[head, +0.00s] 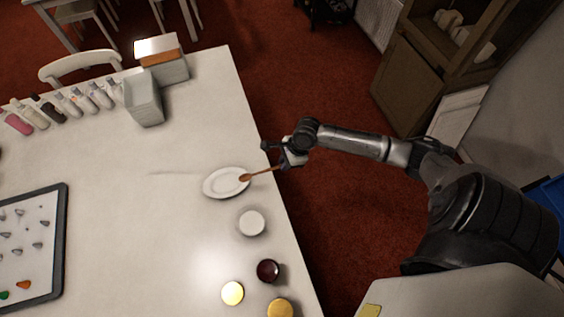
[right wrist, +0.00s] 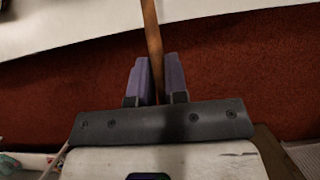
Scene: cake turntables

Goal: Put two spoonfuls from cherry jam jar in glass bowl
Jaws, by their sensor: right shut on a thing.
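My right gripper (head: 280,160) is shut on a wooden spoon (head: 258,173), just past the table's right edge. The spoon's head is over a white oval plate (head: 214,187); I cannot tell whether it touches it. In the right wrist view the spoon handle (right wrist: 151,30) runs between the purple finger pads of the gripper (right wrist: 156,75). A dark red jar (head: 268,270), which looks like the cherry jam, stands near the table's right edge. A pale round vessel (head: 252,223) between plate and jar may be the glass bowl; its material is unclear. My left gripper is not in view.
A tray of small pieces (head: 61,240) lies at left. Several bottles (head: 72,105), a grey container (head: 144,98) and a box (head: 162,58) line the far edge. The table's middle is clear.

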